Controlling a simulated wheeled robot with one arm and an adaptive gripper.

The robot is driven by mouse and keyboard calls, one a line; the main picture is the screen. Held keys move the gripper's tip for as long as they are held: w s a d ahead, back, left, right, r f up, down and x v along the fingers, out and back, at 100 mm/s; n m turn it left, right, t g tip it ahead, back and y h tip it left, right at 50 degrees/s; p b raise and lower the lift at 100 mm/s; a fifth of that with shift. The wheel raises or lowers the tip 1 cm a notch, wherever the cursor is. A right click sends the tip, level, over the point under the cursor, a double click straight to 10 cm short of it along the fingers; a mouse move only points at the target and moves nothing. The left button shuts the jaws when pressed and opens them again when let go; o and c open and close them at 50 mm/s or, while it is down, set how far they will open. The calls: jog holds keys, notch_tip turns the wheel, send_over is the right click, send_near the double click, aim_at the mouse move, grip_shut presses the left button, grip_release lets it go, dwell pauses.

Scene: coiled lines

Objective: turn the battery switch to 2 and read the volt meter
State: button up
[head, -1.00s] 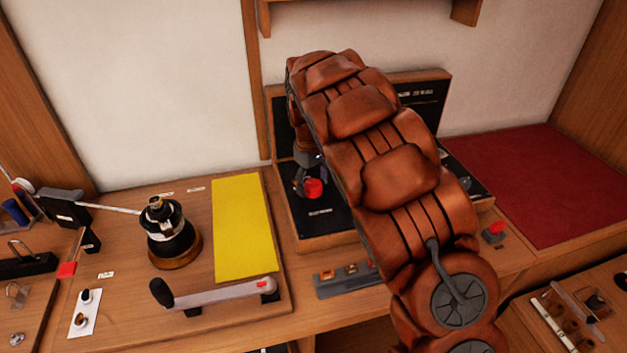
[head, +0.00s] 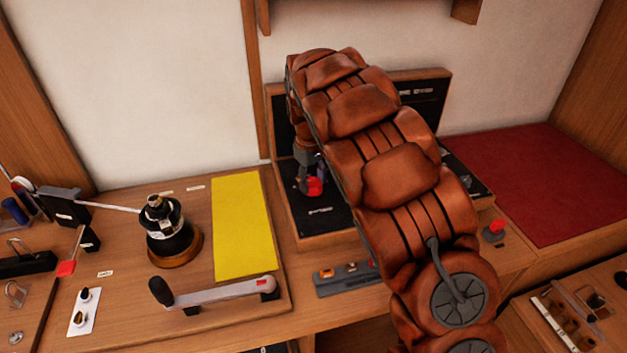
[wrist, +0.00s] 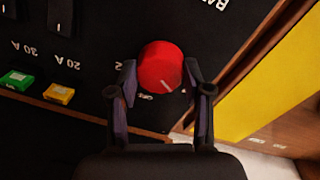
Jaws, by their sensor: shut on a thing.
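The battery switch is a round red knob (wrist: 161,67) with a white pointer line, on a black panel (wrist: 70,105). In the head view the red knob (head: 314,187) shows at the lower left of the panel, partly hidden by my arm. My gripper (wrist: 158,80) is shut on the knob, with a finger on each side. In the wrist view the pointer line slants toward the lower right of the picture. A small white label sits by the knob, too small to read. I cannot make out the volt meter; my arm covers much of the panel.
The wrist view shows a green fuse (wrist: 16,80) and a yellow fuse (wrist: 59,94) beside the knob. A yellow sheet (head: 243,228), a winch (head: 170,235) and its handle (head: 225,292) lie to the left. A red mat (head: 560,185) lies clear at right.

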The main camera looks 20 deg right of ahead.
jog(key=m+b, duration=0.3)
jog(key=m, duration=0.2)
jog(key=shift+f, duration=0.1)
jog(key=m+b, duration=0.1)
jog(key=m, duration=0.2)
jog(key=shift+w, duration=0.1)
jog(key=m, duration=0.3)
jog(key=shift+m+g+b, duration=0.3)
jog(key=shift+m+b, duration=0.05)
jog(key=shift+m, duration=0.05)
jog(key=m, duration=1.1)
jog(key=shift+y, duration=0.3)
jog(key=shift+m, duration=0.5)
jog(key=o, duration=1.2)
